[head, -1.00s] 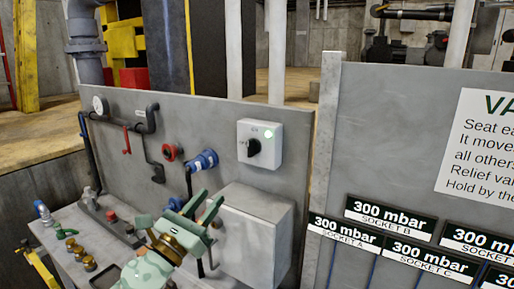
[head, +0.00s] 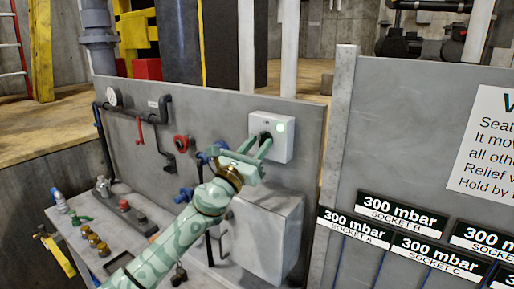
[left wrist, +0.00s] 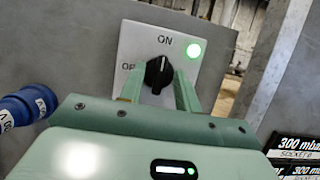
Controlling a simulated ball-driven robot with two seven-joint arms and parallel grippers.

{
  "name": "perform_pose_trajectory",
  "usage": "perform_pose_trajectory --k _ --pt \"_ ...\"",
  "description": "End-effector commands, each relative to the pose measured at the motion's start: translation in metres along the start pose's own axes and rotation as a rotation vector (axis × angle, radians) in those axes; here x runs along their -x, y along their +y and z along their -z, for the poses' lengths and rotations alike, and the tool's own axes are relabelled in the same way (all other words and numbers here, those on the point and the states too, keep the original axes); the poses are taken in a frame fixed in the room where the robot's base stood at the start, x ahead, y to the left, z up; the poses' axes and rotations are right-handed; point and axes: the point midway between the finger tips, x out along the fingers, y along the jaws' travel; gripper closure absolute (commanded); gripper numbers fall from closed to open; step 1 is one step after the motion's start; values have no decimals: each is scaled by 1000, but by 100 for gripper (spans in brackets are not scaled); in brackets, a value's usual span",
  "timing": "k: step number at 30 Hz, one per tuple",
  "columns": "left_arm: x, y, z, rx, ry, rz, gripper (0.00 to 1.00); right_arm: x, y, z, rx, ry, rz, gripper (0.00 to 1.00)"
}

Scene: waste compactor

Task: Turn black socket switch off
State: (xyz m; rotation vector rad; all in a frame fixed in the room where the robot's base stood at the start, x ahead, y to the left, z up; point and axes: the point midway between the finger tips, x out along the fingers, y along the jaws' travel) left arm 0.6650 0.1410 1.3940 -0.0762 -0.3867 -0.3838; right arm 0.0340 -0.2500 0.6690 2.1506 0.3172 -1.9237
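The black socket switch (left wrist: 158,74) is a round knob on a light grey square box (head: 284,146) fixed to the grey panel. In the left wrist view its pointer stands upright towards the "ON" label, and "OFF" at its left is partly hidden. A green lamp (left wrist: 195,50) glows beside it; it also shows in the head view (head: 281,127). My left gripper (head: 258,143) is open, its green fingers reaching towards the knob, one on each side in the wrist view. I cannot tell whether they touch it. My right gripper is not in view.
A blue plug (left wrist: 27,106) is left of the switch. A grey box (head: 262,235) juts out below it. A red-ringed fitting (head: 182,143) and a pipe with a red lever (head: 139,132) are further left. A panel post (head: 339,150) stands right.

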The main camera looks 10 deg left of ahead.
Motion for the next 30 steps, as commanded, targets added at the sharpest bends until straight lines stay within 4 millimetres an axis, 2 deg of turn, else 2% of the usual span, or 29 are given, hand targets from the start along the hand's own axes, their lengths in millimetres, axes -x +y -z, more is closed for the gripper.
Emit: perform_pose_trajectory --k 7,8,9,11,23,30 --pt "-1 0 -1 0 0 0 67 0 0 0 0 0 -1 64" --pt "-1 0 -1 0 0 0 73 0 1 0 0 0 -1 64" --pt "-1 0 -1 0 0 0 84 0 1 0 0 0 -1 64" --pt "-1 0 -1 0 0 0 100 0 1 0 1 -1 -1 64" --pt "-1 0 -1 33 1 -14 100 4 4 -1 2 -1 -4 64" --pt "-2 -1 -2 158 1 -64 100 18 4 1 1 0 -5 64"
